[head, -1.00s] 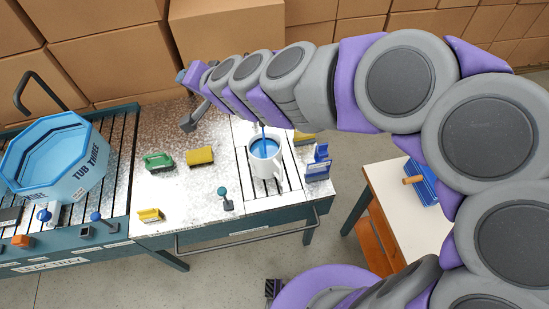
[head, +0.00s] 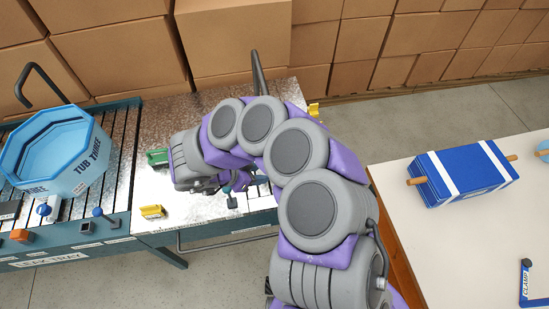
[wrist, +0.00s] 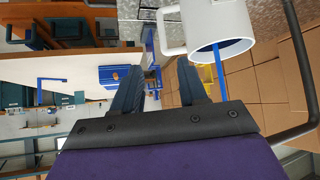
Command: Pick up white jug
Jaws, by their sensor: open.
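The white jug (wrist: 215,24) shows at the top of the wrist view, with a blue inside and a thin blue rod (wrist: 221,76) at its mouth. Its white handle (wrist: 170,32) points left, just beyond my fingertips in the picture. My gripper (wrist: 160,68) has its two dark fingers spread with nothing between them. I cannot tell the exact gap between fingers and handle. In the head view the arm bends over the bench and hides the jug and the gripper's fingers.
A blue tub (head: 55,152) stands on the roller bench at left. A green block (head: 157,157) and a yellow block (head: 153,212) lie on the metal worktop (head: 150,110). A white table (head: 450,240) with a blue box (head: 463,173) is at right. Cardboard boxes (head: 230,45) line the back.

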